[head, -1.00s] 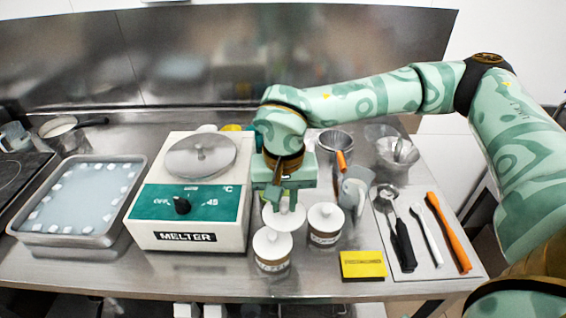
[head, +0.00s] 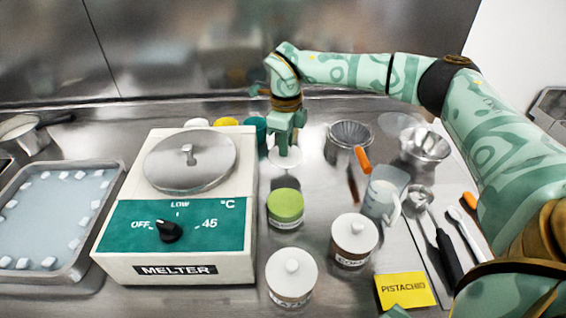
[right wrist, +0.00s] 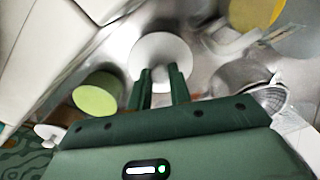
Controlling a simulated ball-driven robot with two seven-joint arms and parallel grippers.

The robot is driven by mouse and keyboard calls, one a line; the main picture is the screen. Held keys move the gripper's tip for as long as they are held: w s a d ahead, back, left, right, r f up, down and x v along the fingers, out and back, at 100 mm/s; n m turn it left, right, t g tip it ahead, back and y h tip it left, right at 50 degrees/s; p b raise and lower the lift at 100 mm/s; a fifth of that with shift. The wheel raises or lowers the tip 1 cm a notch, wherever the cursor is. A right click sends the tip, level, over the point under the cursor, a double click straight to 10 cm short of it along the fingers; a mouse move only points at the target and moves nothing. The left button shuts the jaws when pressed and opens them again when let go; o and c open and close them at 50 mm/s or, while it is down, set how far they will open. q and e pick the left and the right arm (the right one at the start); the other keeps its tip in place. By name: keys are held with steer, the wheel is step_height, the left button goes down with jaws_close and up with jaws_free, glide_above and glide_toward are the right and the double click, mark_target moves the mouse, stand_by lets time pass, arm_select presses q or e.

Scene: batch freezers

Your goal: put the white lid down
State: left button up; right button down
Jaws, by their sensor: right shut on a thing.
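The white lid (head: 286,160) is a round disc below the fingers of my right gripper (head: 284,143), which is shut on it. The right wrist view shows the lid (right wrist: 160,57) at the fingertips. It is over or at bare counter behind an uncovered jar with green contents (head: 285,207); I cannot tell whether the lid touches the counter. In the right wrist view the green jar (right wrist: 99,95) is left of the fingers. My left gripper is not in view.
The melter (head: 180,239) stands left of the lid. White-lidded jars (head: 354,240) (head: 291,276) are in front. A clear jug (head: 384,196) and metal containers (head: 349,140) are on the right. Coloured tubs (head: 254,127) stand behind. A yellow pistachio card (head: 405,290) lies at front right.

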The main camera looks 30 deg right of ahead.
step_height(320, 180, down, 6)
steer(key=shift+r+b, duration=0.25)
steer(key=shift+b, duration=0.55)
steer(key=c, duration=1.3)
jaws_free()
step_height(320, 180, up, 12)
steer(key=p, duration=0.4)
steer(key=shift+r, duration=0.15)
